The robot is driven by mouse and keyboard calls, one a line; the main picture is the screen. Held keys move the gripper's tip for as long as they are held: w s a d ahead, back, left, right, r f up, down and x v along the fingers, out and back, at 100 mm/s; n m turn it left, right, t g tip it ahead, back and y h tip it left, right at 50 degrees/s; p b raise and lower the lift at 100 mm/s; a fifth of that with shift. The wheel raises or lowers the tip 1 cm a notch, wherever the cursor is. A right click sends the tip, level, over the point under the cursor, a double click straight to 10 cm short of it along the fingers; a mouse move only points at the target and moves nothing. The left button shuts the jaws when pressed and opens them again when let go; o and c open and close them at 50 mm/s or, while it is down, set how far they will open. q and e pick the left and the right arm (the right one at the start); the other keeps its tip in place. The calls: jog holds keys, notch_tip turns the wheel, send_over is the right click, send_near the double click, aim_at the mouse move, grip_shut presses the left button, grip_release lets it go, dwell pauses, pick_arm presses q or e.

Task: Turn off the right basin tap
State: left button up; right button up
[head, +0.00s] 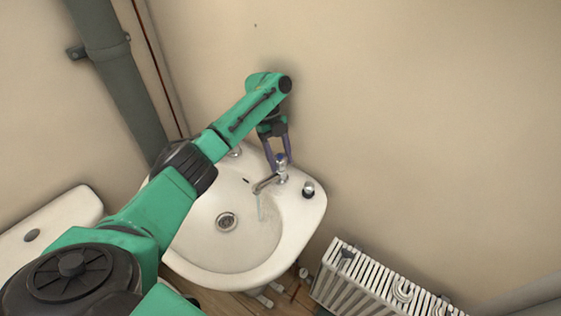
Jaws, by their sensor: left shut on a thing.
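The white basin (293,232) stands against the beige wall. The right basin tap (268,184) is chrome, with its spout pointing left over the bowl. A thin stream of water (261,207) runs from the spout. My left gripper (281,160) reaches down from above with its fingers around the handle on top of this tap and is shut on it. The exact contact is small and partly hidden by the fingers. Another chrome fitting (236,152) shows at the basin's back left, partly hidden by my left arm. My right gripper is not in view.
The bowl has a round drain (227,221). A white radiator (375,285) stands at lower right, a grey pipe (120,80) at upper left, a white cistern (55,215) at left. The wall at right is bare.

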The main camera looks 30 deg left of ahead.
aim_at(285, 161)
pick_arm(q)
jog(key=shift+w+a+r, duration=0.1)
jog(key=shift+r, duration=0.1)
dwell(0.3)
jog(key=o, duration=1.1)
jog(key=shift+o, duration=1.4)
jog(key=shift+f, duration=0.1)
jog(key=shift+r, duration=0.45)
notch_tip(285, 161, up, 5)
jog(key=shift+b, duration=0.4)
notch_tip(285, 161, up, 14)
jog(key=p, duration=0.5)
jog(key=shift+p, duration=0.3)
